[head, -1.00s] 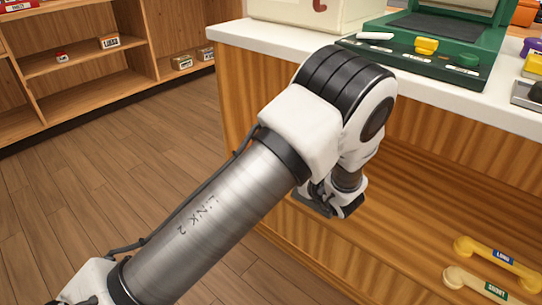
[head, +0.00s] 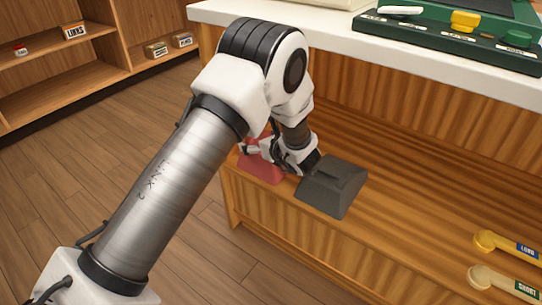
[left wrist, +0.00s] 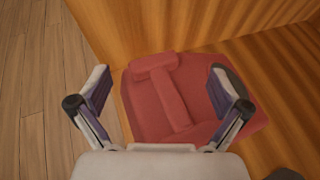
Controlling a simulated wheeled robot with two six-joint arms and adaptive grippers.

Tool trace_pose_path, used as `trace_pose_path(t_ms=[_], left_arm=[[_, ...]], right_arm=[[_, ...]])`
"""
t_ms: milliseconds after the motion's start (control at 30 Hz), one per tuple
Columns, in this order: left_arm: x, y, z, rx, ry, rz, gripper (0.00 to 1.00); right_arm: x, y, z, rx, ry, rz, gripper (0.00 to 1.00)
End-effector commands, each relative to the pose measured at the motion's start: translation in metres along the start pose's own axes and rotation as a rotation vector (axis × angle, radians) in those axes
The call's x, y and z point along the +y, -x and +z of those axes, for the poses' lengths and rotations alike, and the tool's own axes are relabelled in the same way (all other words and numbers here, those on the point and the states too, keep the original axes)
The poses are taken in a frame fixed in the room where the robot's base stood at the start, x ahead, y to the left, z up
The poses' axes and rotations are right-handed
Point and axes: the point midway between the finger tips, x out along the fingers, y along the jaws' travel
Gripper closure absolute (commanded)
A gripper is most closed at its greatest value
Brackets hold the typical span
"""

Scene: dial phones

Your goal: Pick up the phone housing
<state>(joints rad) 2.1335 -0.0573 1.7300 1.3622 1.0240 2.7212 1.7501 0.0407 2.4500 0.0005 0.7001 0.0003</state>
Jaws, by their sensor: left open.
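A red phone housing (head: 262,170) sits on the lower wooden shelf, partly hidden by my left gripper in the head view. A dark grey phone housing (head: 334,188) stands just right of it. My left gripper (head: 283,158) is at the red housing. In the left wrist view the red housing (left wrist: 165,100) lies between and beyond the spread fingers of the gripper (left wrist: 160,95). The right finger overlaps the housing in the picture; whether it touches cannot be told. My right gripper is not in view.
Two handsets, one yellow (head: 498,243) and one cream (head: 495,280), lie on the shelf at right. A white counter (head: 300,20) above carries a green machine (head: 470,40). A shelf unit (head: 95,55) stands at back left. Bare shelf lies between grey housing and handsets.

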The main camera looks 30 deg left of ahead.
Motion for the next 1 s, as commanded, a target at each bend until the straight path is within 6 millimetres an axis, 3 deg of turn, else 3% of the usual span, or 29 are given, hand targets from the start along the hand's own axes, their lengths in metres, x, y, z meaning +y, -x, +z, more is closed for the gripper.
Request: trace_pose_path(t_ms=[200, 400, 500, 867, 1000], left_arm=[[0.000, -0.002, 0.001, -0.001, -0.001, -0.001, 0.00], [0.000, -0.002, 0.001, 0.000, -0.001, -0.001, 0.71], [0.000, -0.002, 0.000, 0.002, -0.002, -0.001, 1.00], [0.001, -0.002, -0.002, 0.006, -0.005, 0.000, 1.00], [0.001, 0.005, 0.014, 0.005, -0.003, 0.000, 1.00]], right_arm=[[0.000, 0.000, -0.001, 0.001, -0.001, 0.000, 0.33], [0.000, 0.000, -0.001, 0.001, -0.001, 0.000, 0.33], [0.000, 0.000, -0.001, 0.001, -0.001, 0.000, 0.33], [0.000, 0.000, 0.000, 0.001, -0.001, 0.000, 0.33], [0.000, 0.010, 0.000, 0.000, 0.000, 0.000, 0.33]])
